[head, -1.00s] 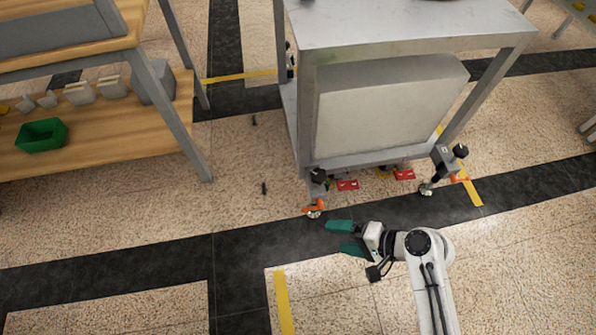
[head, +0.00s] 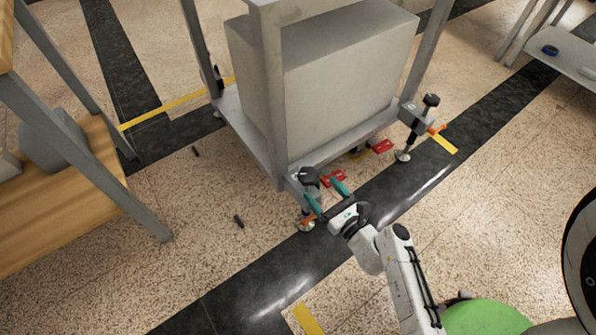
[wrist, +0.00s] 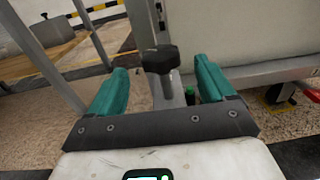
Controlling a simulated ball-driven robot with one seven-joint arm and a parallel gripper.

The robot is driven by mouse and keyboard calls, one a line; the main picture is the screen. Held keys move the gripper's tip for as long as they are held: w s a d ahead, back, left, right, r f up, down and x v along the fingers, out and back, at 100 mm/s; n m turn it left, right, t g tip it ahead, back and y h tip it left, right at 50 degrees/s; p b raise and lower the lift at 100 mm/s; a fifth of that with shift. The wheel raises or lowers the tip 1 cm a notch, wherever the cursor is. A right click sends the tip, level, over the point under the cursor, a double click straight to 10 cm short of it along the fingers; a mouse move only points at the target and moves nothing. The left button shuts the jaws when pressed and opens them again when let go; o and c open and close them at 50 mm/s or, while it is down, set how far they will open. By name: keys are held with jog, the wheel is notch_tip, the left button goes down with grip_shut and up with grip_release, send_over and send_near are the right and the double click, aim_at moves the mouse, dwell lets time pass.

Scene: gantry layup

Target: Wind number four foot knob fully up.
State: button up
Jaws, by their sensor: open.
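A black foot knob (head: 309,175) tops the near-corner foot of the grey metal frame. An orange part (head: 308,219) and a round foot pad (head: 305,226) are below it. My gripper (head: 323,192) is open and empty beside this foot, its teal fingers pointing at it. In the wrist view the knob (wrist: 161,59) on its post appears between the two open fingers, ahead of the palm; contact is not visible. Another black foot knob (head: 431,100) stands at the frame's right corner, with an orange part (head: 437,129). I cannot read a number on either foot.
The frame (head: 275,90) carries a large pale box (head: 345,75). Red pieces (head: 383,146) show under its near edge. A wooden bench (head: 70,190) stands left. Dark pins (head: 239,221) lie on the floor. The near floor is otherwise largely clear.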

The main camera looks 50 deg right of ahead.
aim_at(304, 169)
jog(key=b+x, duration=0.1)
jog(key=x, duration=0.8)
jog(key=shift+w+d+b, duration=0.1)
jog(key=shift+w+b, duration=0.15)
jog(key=shift+b, duration=0.1)
jog(key=shift+c, duration=0.4)
jog(key=c, duration=0.9)
